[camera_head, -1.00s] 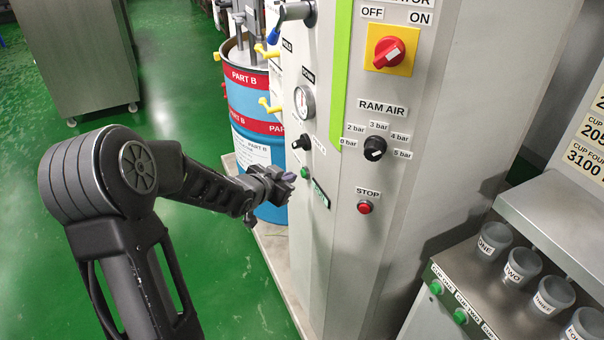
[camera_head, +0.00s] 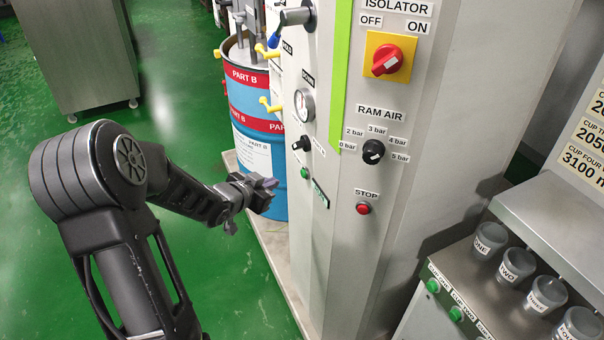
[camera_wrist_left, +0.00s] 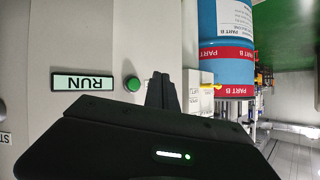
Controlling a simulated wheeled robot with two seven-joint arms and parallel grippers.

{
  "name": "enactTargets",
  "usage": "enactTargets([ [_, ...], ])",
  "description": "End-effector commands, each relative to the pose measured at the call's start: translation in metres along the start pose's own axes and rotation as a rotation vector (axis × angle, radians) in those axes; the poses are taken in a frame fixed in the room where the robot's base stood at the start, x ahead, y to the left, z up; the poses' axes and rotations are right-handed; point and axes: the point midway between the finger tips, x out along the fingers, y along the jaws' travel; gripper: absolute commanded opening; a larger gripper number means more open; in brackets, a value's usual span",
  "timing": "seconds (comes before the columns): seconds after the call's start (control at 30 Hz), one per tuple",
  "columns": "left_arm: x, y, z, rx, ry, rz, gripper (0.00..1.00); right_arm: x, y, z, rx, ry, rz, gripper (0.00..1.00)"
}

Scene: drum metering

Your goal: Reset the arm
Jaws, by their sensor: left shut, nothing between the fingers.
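My left gripper (camera_head: 268,191) is shut and empty. In the head view it hangs in front of the blue drum's lower part, a short gap left of the grey cabinet's (camera_head: 340,240) narrow face. The green RUN button (camera_head: 306,173) sits on that face, just right of the gripper and apart from it. In the left wrist view the shut fingers (camera_wrist_left: 161,88) point toward the cabinet, and the green button (camera_wrist_left: 133,84) shows beside them with the upside-down RUN label (camera_wrist_left: 83,82). My right gripper is in neither view.
A PART B drum (camera_head: 250,95) stands behind the gripper. The cabinet carries a red isolator switch (camera_head: 387,60), a black RAM AIR knob (camera_head: 373,151), and a red STOP button (camera_head: 363,208). Several labelled cups (camera_head: 517,266) stand on a bench at right. Green floor (camera_head: 215,275) is clear below the arm.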

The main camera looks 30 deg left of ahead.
Motion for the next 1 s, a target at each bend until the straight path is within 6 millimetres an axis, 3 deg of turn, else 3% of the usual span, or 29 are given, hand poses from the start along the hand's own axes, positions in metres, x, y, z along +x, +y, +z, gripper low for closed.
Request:
enactTargets([
  [0.53,0.0,0.0,0.0,0.0,0.0,0.0,0.0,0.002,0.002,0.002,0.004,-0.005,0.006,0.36],
  [0.67,-0.001,-0.003,0.012,-0.077,-0.039,-0.032,0.0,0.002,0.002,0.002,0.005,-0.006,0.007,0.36],
  [0.77,0.007,0.024,0.045,-0.204,-0.119,-0.026,0.0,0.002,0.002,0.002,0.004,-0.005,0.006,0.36],
  [0.83,0.014,0.056,0.072,-0.29,-0.191,0.001,0.0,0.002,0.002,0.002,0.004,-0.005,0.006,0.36],
  [0.97,0.019,0.139,0.127,-0.432,-0.359,0.076,0.0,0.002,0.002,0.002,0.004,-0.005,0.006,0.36],
  [1.0,0.016,0.167,0.145,-0.469,-0.418,0.102,0.0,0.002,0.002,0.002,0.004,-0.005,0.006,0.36],
])
